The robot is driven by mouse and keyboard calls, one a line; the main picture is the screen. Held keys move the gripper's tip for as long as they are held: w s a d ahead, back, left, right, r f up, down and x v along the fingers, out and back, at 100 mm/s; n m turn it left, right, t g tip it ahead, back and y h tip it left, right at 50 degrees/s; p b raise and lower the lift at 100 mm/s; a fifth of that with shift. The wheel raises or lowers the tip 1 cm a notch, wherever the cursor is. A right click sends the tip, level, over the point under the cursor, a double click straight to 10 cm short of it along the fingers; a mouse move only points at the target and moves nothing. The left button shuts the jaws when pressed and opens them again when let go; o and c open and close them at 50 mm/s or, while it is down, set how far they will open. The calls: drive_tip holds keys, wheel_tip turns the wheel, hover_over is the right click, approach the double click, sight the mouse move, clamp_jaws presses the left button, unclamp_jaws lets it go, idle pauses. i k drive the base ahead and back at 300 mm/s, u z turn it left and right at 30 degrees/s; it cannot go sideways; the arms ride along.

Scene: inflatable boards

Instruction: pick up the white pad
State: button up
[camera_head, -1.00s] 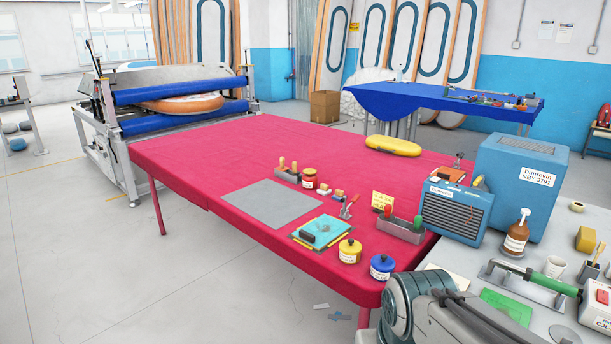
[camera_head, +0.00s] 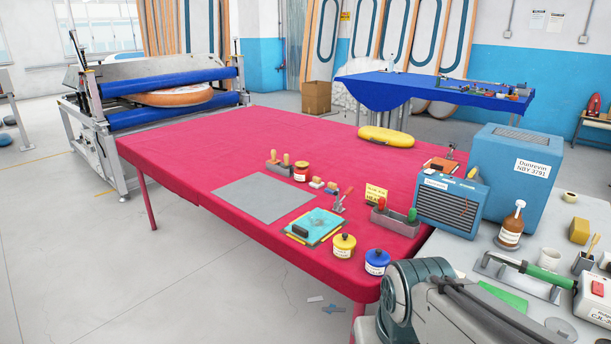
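I cannot clearly make out the white pad. A small whitish block with a reddish part (camera_head: 317,182) lies on the red table (camera_head: 215,150), between a red jar (camera_head: 301,172) and a small blue-and-wood block (camera_head: 332,188); it is too small to tell if it is the pad. A flat grey sheet (camera_head: 263,198) lies in front of these. A grey-green piece of my arm shows at the bottom right. My gripper is not in view.
A turquoise pad (camera_head: 315,224), a yellow jar (camera_head: 343,246) and a blue jar (camera_head: 376,262) stand near the table's front corner. A grey tool holder (camera_head: 395,221) and a blue heater (camera_head: 450,203) are at the right. The table's left half is clear.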

sight(316, 182)
drive_tip(key=u, duration=0.35)
drive_tip(key=k, duration=0.5)
drive_tip(key=u, duration=1)
drive_tip(key=i, duration=1.5)
drive_tip(key=z, duration=0.2)
drive_tip(key=i, duration=1.55)
drive_tip(key=z, duration=1.75)
drive_tip(key=i, duration=1)
drive_tip(key=z, duration=0.9)
